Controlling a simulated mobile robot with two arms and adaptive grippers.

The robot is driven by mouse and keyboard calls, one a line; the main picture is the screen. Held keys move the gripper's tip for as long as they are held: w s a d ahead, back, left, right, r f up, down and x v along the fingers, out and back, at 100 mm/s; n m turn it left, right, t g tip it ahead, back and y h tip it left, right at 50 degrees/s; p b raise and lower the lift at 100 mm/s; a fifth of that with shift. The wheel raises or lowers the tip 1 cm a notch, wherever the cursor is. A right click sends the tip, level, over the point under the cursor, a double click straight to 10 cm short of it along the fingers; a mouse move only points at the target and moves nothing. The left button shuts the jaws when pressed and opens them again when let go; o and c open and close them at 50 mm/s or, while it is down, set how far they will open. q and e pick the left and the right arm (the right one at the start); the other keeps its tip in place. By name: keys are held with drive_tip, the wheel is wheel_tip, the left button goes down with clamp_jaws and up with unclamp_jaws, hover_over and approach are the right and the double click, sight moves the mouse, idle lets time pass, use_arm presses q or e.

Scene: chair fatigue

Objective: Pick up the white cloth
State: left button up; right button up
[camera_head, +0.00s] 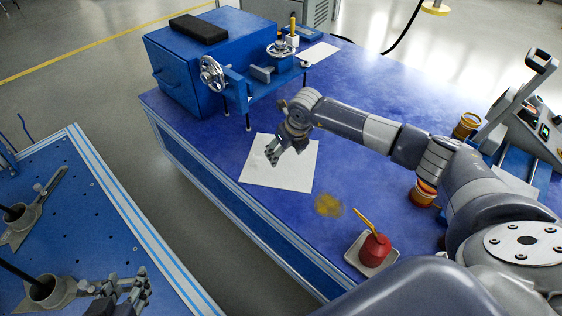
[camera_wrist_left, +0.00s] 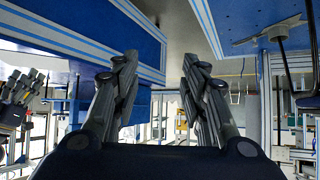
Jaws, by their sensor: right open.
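The white cloth (camera_head: 290,172) lies flat on the blue table (camera_head: 205,135), near its front edge. My right gripper (camera_head: 272,155) is open over the left part of the cloth, fingers pointing down at it. I cannot tell whether the fingertips touch the cloth. The wrist hides part of the cloth's upper edge. My left gripper (camera_head: 122,288) is low at the left, near the second blue table and away from the cloth. In the left wrist view its fingers (camera_wrist_left: 160,62) are spread apart with nothing between them.
A blue box with a vise-like device (camera_head: 262,75) stands behind the cloth. A red oil can (camera_head: 374,249) sits in a white tray (camera_head: 352,258) nearer me, beside a yellowish stain (camera_head: 328,205). Orange-brown containers (camera_head: 467,126) stand right. A perforated blue table (camera_head: 95,215) is at left.

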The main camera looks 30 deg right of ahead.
drive_tip(key=b+x, duration=0.2)
drive_tip(key=shift+w+f, duration=0.1)
drive_tip(key=shift+f, duration=0.2)
use_arm(q)
drive_tip(key=w+d+r+t+h, duration=0.2)
drive_tip(key=w+r+t, duration=0.3)
drive_tip(key=r, duration=0.5)
drive_tip(key=shift+w+d+r+t, duration=0.25)
drive_tip(key=shift+d+t, duration=0.2)
drive_tip(key=shift+t, duration=0.35)
use_arm(e)
drive_tip(key=shift+f, duration=0.15)
